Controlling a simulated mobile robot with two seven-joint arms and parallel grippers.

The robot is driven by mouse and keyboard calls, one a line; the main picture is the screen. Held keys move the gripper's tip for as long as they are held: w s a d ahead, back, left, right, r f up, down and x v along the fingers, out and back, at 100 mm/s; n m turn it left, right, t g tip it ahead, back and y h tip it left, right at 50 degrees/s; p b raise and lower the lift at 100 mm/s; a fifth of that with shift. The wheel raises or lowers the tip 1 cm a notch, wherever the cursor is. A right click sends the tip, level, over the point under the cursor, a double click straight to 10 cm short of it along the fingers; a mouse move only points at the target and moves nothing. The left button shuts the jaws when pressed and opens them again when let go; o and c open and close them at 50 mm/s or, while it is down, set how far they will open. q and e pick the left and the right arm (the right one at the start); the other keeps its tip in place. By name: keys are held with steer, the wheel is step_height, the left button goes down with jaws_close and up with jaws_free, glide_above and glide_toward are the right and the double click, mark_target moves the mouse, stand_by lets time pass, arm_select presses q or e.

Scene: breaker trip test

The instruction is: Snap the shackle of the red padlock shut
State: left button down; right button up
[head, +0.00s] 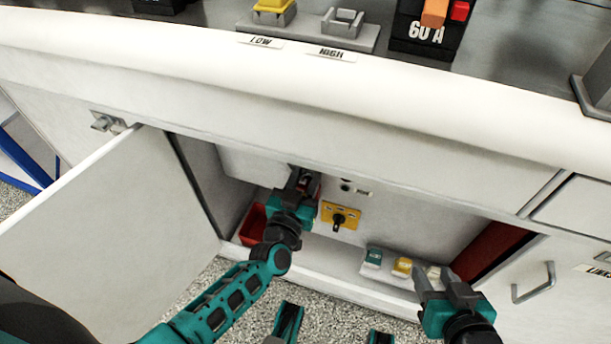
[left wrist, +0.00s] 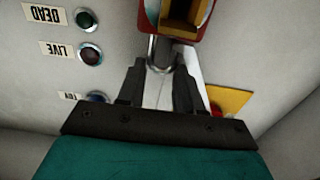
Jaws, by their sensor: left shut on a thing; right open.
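The red padlock (left wrist: 207,26) is at the top of the left wrist view, with a yellow inner part showing. Its grey metal shackle (left wrist: 160,56) reaches down between my left gripper's fingertips. My left gripper (left wrist: 160,72) is shut on the padlock at the shackle side. Whether the shackle is seated in the body cannot be told. In the head view my left gripper (head: 304,178) is inside the open cabinet, and the padlock is mostly hidden behind it. My right gripper (head: 434,270) is open and empty, in front of the cabinet's right side.
A yellow plate with a black handle (head: 340,216) is on the cabinet's back wall. A red bin (head: 252,224) stands at left inside. Several small coloured items (head: 402,267) lie at the lower right. The open door (head: 110,215) bounds the left; the worktop lip overhangs above.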

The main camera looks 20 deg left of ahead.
arm_select(q)
steer(key=shift+f, duration=0.65)
steer(key=shift+r, duration=0.1)
steer(key=c, duration=0.7)
jaws_free()
